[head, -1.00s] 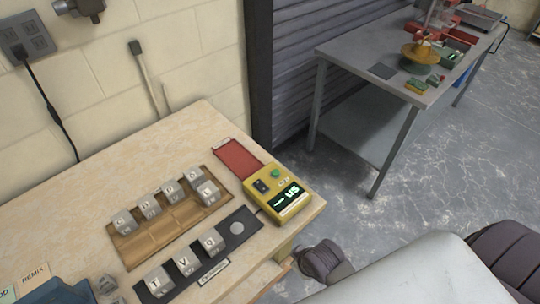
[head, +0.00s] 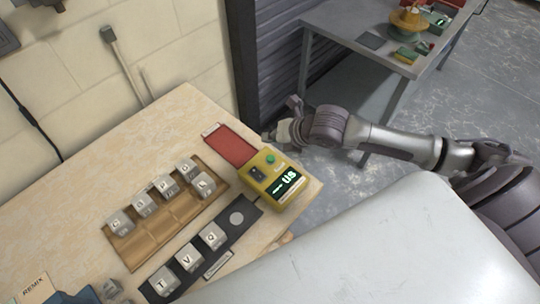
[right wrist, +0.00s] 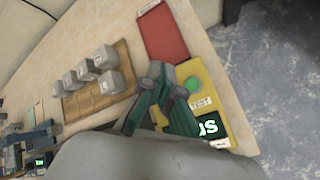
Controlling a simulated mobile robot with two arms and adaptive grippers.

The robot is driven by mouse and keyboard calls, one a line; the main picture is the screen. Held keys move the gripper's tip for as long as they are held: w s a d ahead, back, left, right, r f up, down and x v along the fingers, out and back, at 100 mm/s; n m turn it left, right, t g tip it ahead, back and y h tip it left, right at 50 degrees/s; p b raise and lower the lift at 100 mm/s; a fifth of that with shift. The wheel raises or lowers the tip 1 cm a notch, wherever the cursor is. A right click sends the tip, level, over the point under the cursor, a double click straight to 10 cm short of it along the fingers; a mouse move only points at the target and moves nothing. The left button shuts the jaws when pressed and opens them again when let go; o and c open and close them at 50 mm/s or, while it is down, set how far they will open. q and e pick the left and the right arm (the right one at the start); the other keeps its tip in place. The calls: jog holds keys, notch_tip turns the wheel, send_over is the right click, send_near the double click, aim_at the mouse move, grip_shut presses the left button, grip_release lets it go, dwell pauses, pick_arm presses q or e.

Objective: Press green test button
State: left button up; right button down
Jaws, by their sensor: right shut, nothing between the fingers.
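The yellow tester box (head: 262,189) stands at the right end of the wooden table, with a lit display reading "us". Its round green button (head: 270,159) is on the top face near the far edge. In the right wrist view the green button (right wrist: 193,84) sits beside a "TEST" label. My right gripper (head: 270,135) is shut and empty, just beyond the box. In the right wrist view its fingertips (right wrist: 163,75) appear left of the button, over the box's edge. I see no clear contact with the button. My left gripper is not in view.
A red strip (head: 231,146) lies behind the box. A wooden tray (head: 140,250) with several lettered cubes and a black strip (head: 222,232) with more cubes lie left of it. A grey metal bench (head: 345,30) stands at the back right. Open floor lies between.

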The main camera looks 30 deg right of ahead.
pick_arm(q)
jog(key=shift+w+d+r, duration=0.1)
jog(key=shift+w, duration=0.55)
pick_arm(e)
jog(key=shift+w+d+r+n, duration=0.3)
jog(key=shift+d+r+n, duration=0.15)
jog(key=shift+d+n, duration=0.2)
jog(key=shift+f, duration=0.15)
jog(key=b, duration=0.7)
send_over(273, 158)
notch_tip(273, 158, down, 7)
jog(key=shift+s+a+r, duration=0.1)
jog(key=shift+r, duration=0.1)
jog(key=shift+f+b, duration=0.55)
jog(key=shift+f, duration=0.4)
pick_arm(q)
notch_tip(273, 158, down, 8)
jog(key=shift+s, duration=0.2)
pick_arm(e)
jog(key=shift+f, duration=0.15)
jog(key=shift+f, duration=0.3)
